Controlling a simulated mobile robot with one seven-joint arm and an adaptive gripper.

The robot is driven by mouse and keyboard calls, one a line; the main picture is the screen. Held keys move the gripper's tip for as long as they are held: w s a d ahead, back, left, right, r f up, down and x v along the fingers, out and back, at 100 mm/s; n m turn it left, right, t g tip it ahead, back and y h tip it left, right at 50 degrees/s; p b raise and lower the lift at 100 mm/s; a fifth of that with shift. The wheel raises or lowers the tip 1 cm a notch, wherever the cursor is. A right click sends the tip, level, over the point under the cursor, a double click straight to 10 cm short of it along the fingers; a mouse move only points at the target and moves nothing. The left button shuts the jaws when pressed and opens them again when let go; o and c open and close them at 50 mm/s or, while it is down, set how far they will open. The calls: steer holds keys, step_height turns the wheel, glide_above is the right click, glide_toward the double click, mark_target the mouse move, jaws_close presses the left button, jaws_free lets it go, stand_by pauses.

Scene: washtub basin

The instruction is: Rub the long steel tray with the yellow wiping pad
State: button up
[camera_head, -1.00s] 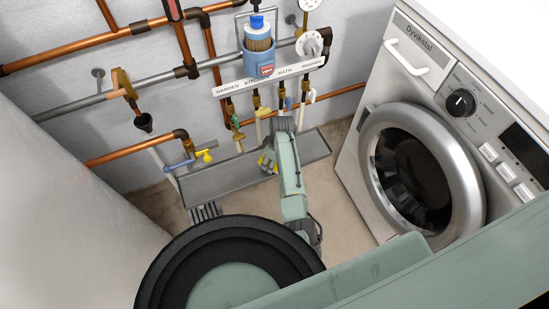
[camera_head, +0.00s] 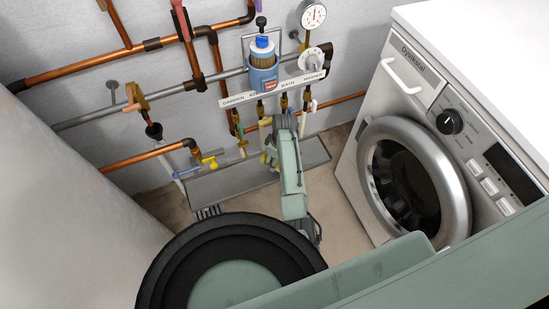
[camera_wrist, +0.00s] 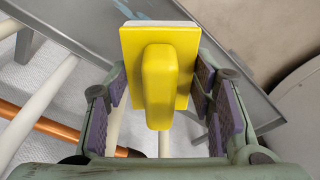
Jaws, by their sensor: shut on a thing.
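The yellow wiping pad (camera_wrist: 184,50) has a flat yellow plate with a raised block handle and a pale edge at its far side. My gripper (camera_wrist: 160,88) is shut on it, with purple-lined fingers at both sides. The long steel tray (camera_head: 225,181) is a shallow grey trough lying along the foot of the wall; its grey metal also shows behind the pad in the wrist view (camera_wrist: 62,38). In the head view my gripper (camera_head: 273,154) is over the tray's right half, and my arm hides most of the pad. Whether the pad touches the tray cannot be told.
Several pipes and valves hang close above the tray, with a label strip (camera_head: 240,99) and a blue filter housing (camera_head: 263,75). A washing machine (camera_head: 372,150) stands at the right. Bare floor (camera_head: 335,195) lies before it.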

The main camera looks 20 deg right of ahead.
step_height(320, 180, up, 3)
steer(key=p, duration=0.3)
stand_by(0.4)
